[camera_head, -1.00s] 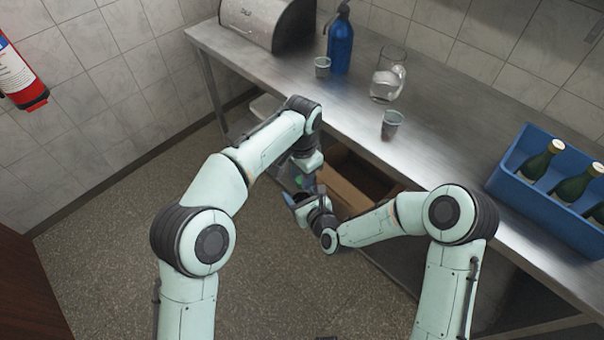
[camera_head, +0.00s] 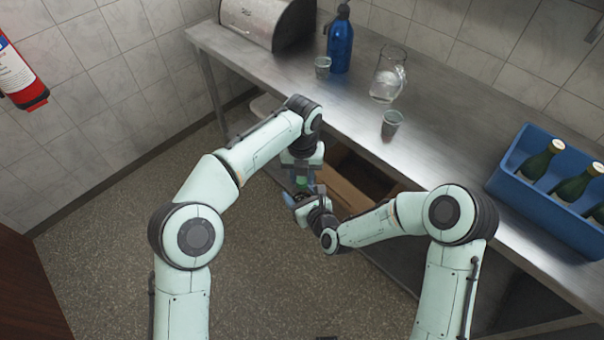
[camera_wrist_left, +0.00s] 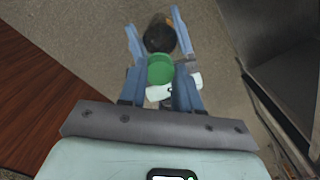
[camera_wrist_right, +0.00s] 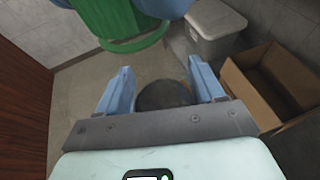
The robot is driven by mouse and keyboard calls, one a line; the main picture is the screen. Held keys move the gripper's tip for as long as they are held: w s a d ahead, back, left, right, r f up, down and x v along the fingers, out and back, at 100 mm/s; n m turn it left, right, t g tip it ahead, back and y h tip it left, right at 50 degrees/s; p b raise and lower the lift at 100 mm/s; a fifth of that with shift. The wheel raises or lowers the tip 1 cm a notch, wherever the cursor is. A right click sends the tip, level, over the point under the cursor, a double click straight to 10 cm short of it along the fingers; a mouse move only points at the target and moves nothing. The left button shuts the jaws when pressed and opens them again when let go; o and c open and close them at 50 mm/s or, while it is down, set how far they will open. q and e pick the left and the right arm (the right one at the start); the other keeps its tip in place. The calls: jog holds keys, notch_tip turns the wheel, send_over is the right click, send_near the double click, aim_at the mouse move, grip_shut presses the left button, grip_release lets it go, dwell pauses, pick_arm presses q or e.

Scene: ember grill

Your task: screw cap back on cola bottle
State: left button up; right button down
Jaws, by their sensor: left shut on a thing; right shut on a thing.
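The green cap (camera_wrist_left: 160,69) is between the fingers of my left gripper (camera_head: 302,178), which is shut on it. It shows large at the top of the right wrist view (camera_wrist_right: 120,28). The dark cola bottle (camera_wrist_left: 159,34) is between the fingers of my right gripper (camera_head: 295,199), which is shut on it. In the right wrist view the bottle is a dark rounded shape (camera_wrist_right: 165,95), partly hidden by the gripper body. The cap looks offset from the bottle. I cannot tell whether they touch.
A steel counter (camera_head: 440,160) runs behind the grippers, with a blue crate (camera_head: 510,190) of bottles, a jug (camera_head: 388,80), cups and a blue bottle (camera_head: 340,45). An open cardboard box (camera_wrist_right: 240,85) and grey bin (camera_wrist_right: 215,30) are below. Floor in front is clear.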

pick_arm(q)
jog(key=m, duration=0.4)
jog(key=shift+m, duration=1.2)
jog(key=o, duration=1)
jog(key=shift+r, duration=2.25)
jog(key=shift+c, duration=0.4)
